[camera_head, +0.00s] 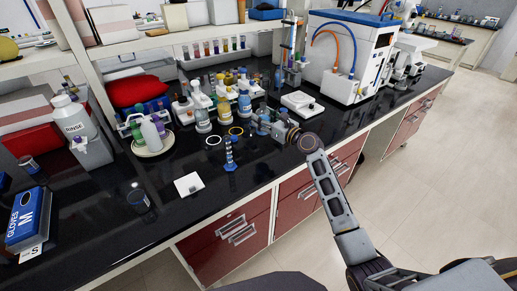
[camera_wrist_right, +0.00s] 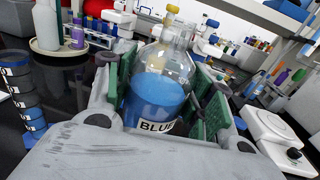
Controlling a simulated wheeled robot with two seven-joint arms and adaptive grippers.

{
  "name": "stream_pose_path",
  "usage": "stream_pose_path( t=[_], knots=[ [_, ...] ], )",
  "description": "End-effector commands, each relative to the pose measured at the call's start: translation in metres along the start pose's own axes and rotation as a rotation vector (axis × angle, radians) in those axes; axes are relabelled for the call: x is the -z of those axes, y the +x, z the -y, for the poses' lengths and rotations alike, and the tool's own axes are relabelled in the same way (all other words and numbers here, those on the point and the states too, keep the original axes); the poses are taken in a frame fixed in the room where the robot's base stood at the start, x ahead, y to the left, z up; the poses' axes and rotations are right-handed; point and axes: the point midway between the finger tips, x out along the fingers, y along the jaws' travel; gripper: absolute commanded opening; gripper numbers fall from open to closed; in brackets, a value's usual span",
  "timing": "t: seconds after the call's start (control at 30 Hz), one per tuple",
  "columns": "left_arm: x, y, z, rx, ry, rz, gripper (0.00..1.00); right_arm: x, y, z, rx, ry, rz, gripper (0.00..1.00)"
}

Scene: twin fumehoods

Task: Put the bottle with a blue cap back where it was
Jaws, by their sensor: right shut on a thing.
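My right gripper (camera_head: 268,124) reaches in over the black counter from the right; it also shows in the right wrist view (camera_wrist_right: 168,100). Its green-padded fingers are shut around a clear glass bottle (camera_wrist_right: 152,98) with blue liquid and a label reading BLUE. My left gripper is not in view.
Several labelled bottles (camera_head: 224,108) stand left of my right gripper. A white scale (camera_head: 302,104) sits to the right.

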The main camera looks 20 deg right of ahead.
Motion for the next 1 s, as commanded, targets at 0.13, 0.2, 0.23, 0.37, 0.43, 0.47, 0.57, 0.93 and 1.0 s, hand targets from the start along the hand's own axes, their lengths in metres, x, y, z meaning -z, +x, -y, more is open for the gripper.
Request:
stream_pose_path(
  t=[0.13,0.2,0.23,0.37,0.43,0.47,0.57,0.93,1.0],
  knots=[
    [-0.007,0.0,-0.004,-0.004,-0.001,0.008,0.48,-0.001,0.0,0.0,0.0,0.0,0.002,0.19],
    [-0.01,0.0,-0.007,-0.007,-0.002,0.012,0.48,-0.001,0.0,0.0,0.0,0.0,0.002,0.19],
    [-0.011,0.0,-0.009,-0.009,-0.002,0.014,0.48,-0.001,0.0,0.0,0.0,0.0,0.002,0.19],
    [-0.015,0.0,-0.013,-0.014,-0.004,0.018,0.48,-0.001,0.0,0.0,0.0,0.0,0.002,0.19],
    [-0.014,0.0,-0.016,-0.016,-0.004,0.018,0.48,0.001,0.0,0.0,0.0,0.0,0.001,0.19],
    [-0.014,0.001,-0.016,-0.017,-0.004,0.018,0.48,0.003,0.0,0.0,0.0,-0.001,0.001,0.19],
    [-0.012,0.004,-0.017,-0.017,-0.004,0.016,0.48,0.012,0.0,0.0,-0.001,-0.001,-0.001,0.19],
    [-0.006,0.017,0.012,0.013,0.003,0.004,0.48,0.058,0.0,0.0,0.0,0.0,0.001,0.19],
    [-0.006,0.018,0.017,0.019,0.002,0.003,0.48,0.061,0.0,0.0,0.0,0.0,0.002,0.19]
  ],
)
